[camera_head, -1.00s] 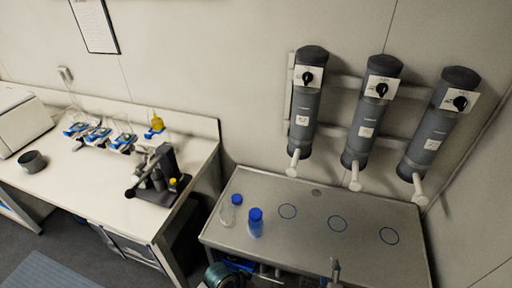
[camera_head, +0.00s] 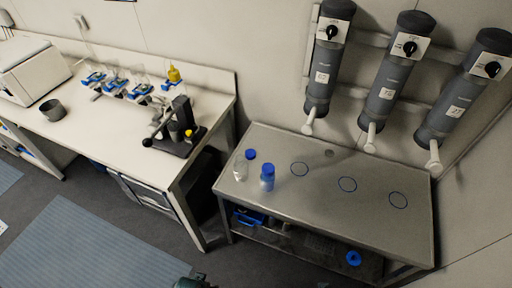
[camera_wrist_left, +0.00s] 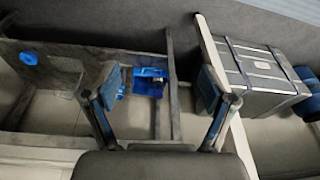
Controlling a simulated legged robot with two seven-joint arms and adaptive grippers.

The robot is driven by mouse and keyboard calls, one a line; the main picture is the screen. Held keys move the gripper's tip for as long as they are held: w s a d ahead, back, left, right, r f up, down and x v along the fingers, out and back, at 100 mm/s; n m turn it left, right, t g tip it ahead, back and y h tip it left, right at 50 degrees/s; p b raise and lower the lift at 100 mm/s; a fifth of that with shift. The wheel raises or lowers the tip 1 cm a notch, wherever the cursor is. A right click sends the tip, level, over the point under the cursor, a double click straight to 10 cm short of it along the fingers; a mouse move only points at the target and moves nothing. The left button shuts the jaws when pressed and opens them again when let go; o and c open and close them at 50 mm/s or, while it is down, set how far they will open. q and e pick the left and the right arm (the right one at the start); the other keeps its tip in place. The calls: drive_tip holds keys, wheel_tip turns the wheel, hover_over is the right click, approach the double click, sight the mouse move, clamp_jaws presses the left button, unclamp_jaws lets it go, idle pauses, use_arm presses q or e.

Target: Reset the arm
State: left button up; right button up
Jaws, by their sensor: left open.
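My left gripper (camera_wrist_left: 157,92) shows in the left wrist view with its two fingers wide apart. It is open and nothing is between the fingers. It points down past a metal table toward the floor area. In the head view only a dark piece of my arm (camera_head: 192,283) shows at the bottom edge, clear of the tables. My right gripper is not in view.
The metal table (camera_head: 325,212) holds a clear bottle (camera_head: 240,170), a loose blue cap (camera_head: 250,154) and a blue-capped bottle (camera_head: 267,178). Grey dispensers hang above. The white bench (camera_head: 110,130) carries lab gear. Floor in front is open.

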use_arm(q)
drive_tip(key=s+f, duration=0.3)
drive_tip(key=f, duration=0.6)
drive_tip(key=s+a+f+g, duration=0.1)
drive_tip(key=s+f, duration=0.3)
drive_tip(key=f, duration=0.6)
drive_tip(key=s+f, duration=0.4)
drive_tip(key=f, duration=0.5)
drive_tip(key=shift+a+f+g, duration=0.15)
drive_tip(key=shift+f+g, duration=0.1)
drive_tip(key=shift+g, duration=0.05)
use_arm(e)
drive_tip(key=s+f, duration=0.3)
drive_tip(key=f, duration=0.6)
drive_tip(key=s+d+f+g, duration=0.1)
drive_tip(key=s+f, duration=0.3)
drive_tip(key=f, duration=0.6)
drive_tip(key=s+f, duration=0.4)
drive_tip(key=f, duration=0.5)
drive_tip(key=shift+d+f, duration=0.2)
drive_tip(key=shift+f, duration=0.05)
